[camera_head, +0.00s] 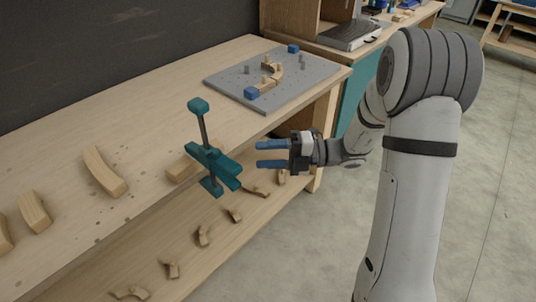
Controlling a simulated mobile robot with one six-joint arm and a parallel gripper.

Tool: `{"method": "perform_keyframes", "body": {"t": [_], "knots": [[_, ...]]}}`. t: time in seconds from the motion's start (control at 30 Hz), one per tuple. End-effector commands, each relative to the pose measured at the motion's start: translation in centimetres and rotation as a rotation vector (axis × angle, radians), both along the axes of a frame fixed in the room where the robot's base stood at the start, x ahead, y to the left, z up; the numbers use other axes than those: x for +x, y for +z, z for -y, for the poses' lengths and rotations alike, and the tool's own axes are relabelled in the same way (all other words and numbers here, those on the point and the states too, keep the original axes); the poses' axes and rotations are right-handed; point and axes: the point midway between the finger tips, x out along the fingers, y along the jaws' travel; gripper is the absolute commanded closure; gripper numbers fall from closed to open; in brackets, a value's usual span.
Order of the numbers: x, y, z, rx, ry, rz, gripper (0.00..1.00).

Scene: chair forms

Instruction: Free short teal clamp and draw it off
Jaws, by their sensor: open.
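A short teal clamp (211,161) sits upright at the front edge of the wooden bench. Its upper handle block stands on a thin dark rod above the teal body, and a teal foot shows below. A wooden piece (183,168) lies on the bench beside and partly behind it. Whether the clamp grips this piece or the bench edge, I cannot tell. My gripper (259,155) is just right of the clamp, pointing left at it. Its two blue fingers are apart with nothing between them, and a small gap separates them from the clamp.
A grey board (222,80) with blue blocks and curved wooden pieces lies at the bench's far end. Curved wooden pieces (105,172) lie on the bench at left, and several more on the lower shelf (262,218).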

Motion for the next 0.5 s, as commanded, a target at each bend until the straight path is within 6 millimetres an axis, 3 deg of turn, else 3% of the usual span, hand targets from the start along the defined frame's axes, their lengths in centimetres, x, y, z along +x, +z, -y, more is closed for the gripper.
{"method": "perform_keyframes", "body": {"t": [0.17,0.33,0.5], "knots": [[-0.1,-0.4,-1.8,0.004,-0.002,-0.01,0.52],[-0.4,-0.6,-4.9,0.004,-0.001,-0.007,0.52],[-0.6,0.4,-7.9,0.003,-0.002,-0.013,0.52]]}}
